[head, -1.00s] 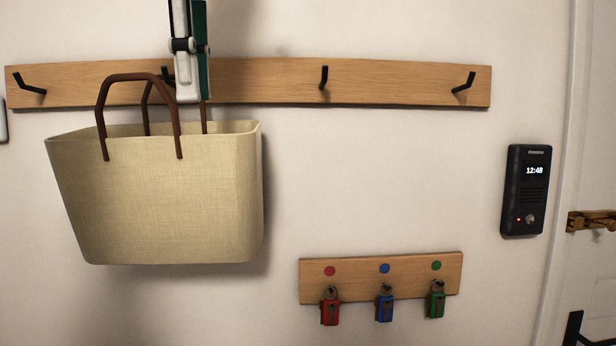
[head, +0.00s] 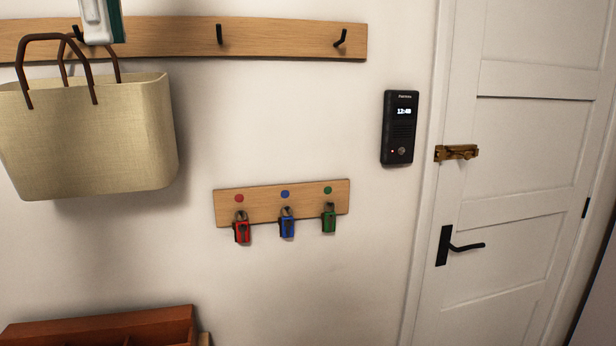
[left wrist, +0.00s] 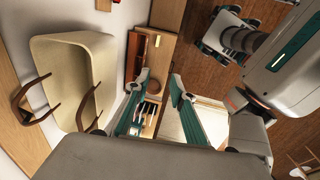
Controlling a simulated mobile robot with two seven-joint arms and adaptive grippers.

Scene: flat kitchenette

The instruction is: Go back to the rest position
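My left gripper (head: 98,24) shows at the top left of the head view, cut off by the top edge, in front of the wooden hook rail (head: 275,38). In the left wrist view its two fingers (left wrist: 160,80) are apart with nothing between them. The beige bag (head: 90,135) with brown handles hangs at the rail's left part, below the gripper. In the left wrist view the bag (left wrist: 75,75) is left of the fingers, apart from them. My right gripper cannot be made out in either view.
A small key board (head: 262,205) holds red, blue and green tagged keys. A black intercom (head: 399,128) is on the wall beside a white door (head: 525,140) with a brass latch (head: 456,153) and black handle (head: 446,246). A reddish-brown wooden box (head: 100,328) is at the lower left.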

